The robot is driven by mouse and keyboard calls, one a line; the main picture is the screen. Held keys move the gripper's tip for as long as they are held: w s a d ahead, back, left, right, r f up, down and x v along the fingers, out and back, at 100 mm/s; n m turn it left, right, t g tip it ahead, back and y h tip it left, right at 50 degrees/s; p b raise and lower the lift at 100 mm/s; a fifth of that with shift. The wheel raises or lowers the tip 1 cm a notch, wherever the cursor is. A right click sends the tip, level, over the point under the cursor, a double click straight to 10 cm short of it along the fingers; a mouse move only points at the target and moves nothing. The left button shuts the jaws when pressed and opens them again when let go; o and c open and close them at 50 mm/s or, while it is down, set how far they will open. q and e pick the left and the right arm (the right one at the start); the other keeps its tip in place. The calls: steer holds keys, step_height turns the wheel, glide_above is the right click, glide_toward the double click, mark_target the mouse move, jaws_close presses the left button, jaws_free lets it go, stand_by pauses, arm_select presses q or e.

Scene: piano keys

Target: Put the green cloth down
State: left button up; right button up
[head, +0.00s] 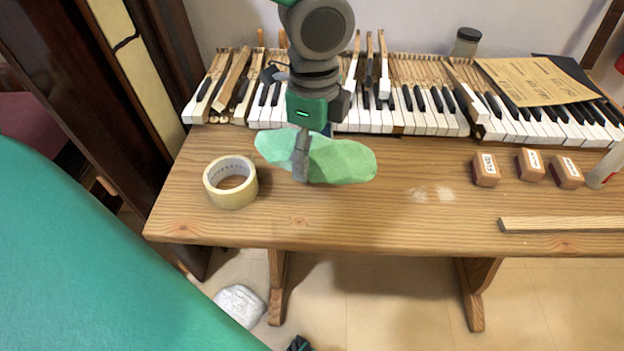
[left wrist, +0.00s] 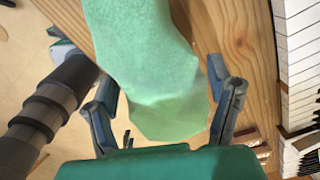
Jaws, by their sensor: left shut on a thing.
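The green cloth (head: 342,160) is spread flat, at or just above the wooden table, in front of the piano keys. I cannot tell from the head view whether its underside touches the wood. My left gripper (head: 301,172) comes down from above and is shut on the cloth, left of its middle. In the left wrist view the cloth (left wrist: 150,65) extends between the two fingers and away from the gripper, over the table edge region; the pinched part is partly hidden. My right gripper is not seen.
A tape roll (head: 231,182) stands left of the cloth on the wooden table (head: 400,225). Piano keys (head: 425,112) line the back. Several small stamp blocks (head: 530,164) and a wood strip (head: 560,225) lie to the right. Bare table lies between cloth and blocks.

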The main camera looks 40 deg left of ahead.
mark_target(314, 140)
arm_select(q)
step_height(314, 140, down, 4)
steer(key=shift+w+a+r+b, duration=0.1)
steer(key=shift+r+b, duration=0.05)
steer(key=shift+b, duration=0.25)
step_height(314, 140, down, 4)
steer(key=shift+r+b, duration=0.15)
steer(key=shift+b, duration=0.6)
steer(key=shift+r, duration=0.1)
steer(key=o, duration=1.1)
step_height(314, 140, up, 12)
steer(key=p, duration=0.4)
